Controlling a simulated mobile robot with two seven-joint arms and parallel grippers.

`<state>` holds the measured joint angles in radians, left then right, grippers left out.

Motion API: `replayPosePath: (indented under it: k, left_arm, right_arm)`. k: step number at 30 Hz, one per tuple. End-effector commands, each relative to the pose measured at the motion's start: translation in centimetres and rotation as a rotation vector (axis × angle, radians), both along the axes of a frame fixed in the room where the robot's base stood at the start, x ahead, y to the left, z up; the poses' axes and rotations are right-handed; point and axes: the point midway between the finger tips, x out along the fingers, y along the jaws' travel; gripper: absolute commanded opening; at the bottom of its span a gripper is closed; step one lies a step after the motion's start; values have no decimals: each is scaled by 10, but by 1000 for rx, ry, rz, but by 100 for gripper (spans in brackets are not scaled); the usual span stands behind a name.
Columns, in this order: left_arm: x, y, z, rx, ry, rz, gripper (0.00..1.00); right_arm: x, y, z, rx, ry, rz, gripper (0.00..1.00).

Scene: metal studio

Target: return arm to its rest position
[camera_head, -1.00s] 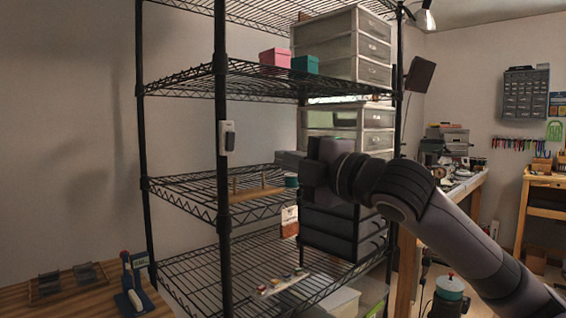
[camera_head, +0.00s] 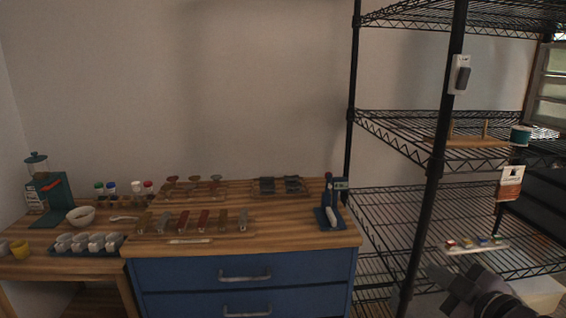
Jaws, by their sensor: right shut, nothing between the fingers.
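My right gripper (camera_head: 447,285) is low at the right of the head view, in front of the lower part of the black wire shelf rack (camera_head: 437,150). Its fingers are together and hold nothing. Part of my right arm shows at the bottom edge. My left gripper is not in view.
A wooden counter (camera_head: 285,236) on blue drawers (camera_head: 190,276) carries several small tools, jars and a blue stand (camera_head: 330,207). A white bowl (camera_head: 81,216) and a tray of cups stand at left. A wooden rack (camera_head: 470,141) and a teal tub (camera_head: 520,135) are on the middle shelf.

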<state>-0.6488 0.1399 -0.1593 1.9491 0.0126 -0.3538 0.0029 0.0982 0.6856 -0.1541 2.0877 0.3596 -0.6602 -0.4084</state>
Motion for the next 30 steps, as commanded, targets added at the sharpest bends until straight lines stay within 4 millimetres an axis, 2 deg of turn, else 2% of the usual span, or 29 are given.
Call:
replayPosePath:
  k: [1, 6, 8, 9, 12, 15, 18, 21, 24, 30]
  left_arm:
    - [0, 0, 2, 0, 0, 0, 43]
    - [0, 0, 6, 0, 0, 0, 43]
    - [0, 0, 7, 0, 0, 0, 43]
    - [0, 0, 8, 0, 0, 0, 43]
    - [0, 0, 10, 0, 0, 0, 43]
    - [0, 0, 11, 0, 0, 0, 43]
    - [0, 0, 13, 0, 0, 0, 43]
    - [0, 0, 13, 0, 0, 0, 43]
    - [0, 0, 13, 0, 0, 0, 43]
    - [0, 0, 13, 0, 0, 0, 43]
  right_arm:
    - [-11, 7, -33, 65, 56, -14, 0]
    - [-55, 29, -121, 256, 206, -82, 0]
    - [-75, 37, -150, 319, 258, -112, 0]
    - [-90, 43, -168, 359, 295, -136, 0]
    - [-130, 56, -208, 454, 378, -197, 0]
    - [-167, 68, -238, 529, 448, -256, 0]
    - [-196, 77, -257, 582, 497, -302, 0]
    - [-213, 82, -268, 611, 524, -331, 0]
    - [-221, 84, -272, 625, 537, -344, 0]
    - [-221, 84, -272, 625, 537, -344, 0]
